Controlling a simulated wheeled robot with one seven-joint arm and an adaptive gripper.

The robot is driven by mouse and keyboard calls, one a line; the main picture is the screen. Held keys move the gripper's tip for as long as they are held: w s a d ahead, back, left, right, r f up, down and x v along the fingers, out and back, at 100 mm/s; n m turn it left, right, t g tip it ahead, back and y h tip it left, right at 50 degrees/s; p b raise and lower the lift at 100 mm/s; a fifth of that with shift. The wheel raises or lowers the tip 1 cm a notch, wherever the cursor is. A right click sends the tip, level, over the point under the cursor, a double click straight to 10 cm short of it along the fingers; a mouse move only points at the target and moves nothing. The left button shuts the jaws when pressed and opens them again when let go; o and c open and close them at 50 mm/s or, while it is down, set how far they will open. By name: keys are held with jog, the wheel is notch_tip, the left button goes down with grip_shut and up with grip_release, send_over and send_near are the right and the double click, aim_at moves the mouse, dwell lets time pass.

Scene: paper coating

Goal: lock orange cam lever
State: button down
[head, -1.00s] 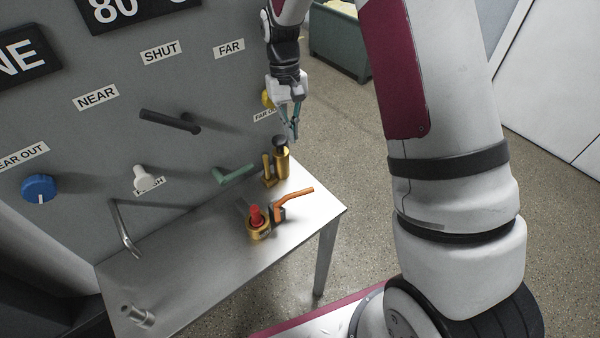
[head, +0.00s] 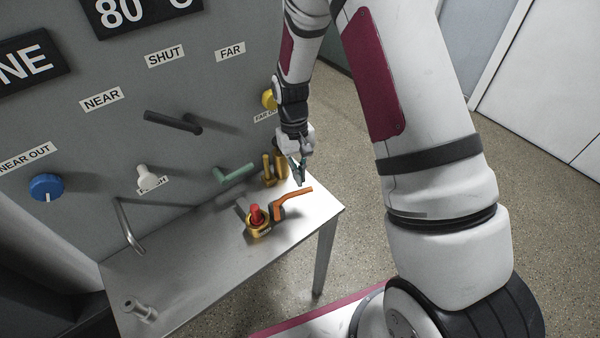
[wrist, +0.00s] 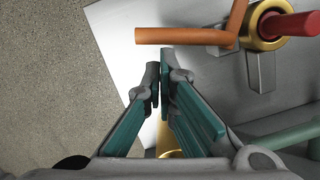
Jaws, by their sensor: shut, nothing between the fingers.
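The orange cam lever (head: 296,193) sits on the metal table beside a brass fitting (head: 259,229) with a red knob (head: 256,214). Its handle points right and slightly up in the head view. In the wrist view the lever (wrist: 190,37) lies across the top, its bent arm reaching the brass ring (wrist: 262,42) by the red knob (wrist: 292,25). My gripper (head: 301,183) is shut and empty, just above and behind the lever's handle end. In the wrist view its fingertips (wrist: 160,72) stop short of the handle, apart from it in the picture.
Brass valve parts (head: 268,170) stand at the table's back corner, partly hidden by my gripper. A green lever (head: 233,172), a black bar (head: 172,121) and a bent grey handle (head: 129,226) project from the panel.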

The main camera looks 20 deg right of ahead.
jog(key=shift+s+d, duration=0.1)
dwell(0.3)
jog(key=shift+s+m, duration=0.15)
jog(key=shift+m, duration=0.25)
jog(key=shift+s+d+m+y+p, duration=0.15)
jog(key=shift+s+m+p, duration=0.05)
jog(key=shift+s+m, duration=0.2)
jog(key=shift+s+d+m+y+p, duration=0.15)
jog(key=shift+s+m+p, duration=0.1)
jog(key=shift+m, duration=0.25)
jog(key=shift+s+a+m+t+y+p, duration=0.15)
jog(key=shift+s+m+y+p, duration=0.3)
jog(key=shift+s+m, duration=0.85)
jog(key=shift+s+a+m+t+y+p, duration=0.15)
jog(key=shift+s+m+p, duration=0.65)
jog(key=shift+m, duration=0.8)
jog(key=shift+s+m, duration=0.5)
jog(key=shift+s+a+m+t+y+p, duration=0.25)
jog(key=shift+s+m+p, duration=0.2)
jog(key=shift+m, duration=0.35)
jog(key=shift+s+a+m+t+y+p, duration=0.15)
jog(key=shift+s+a+m+p, duration=0.2)
jog(key=shift+s+m, duration=0.35)
jog(key=shift+w, duration=0.2)
dwell(0.5)
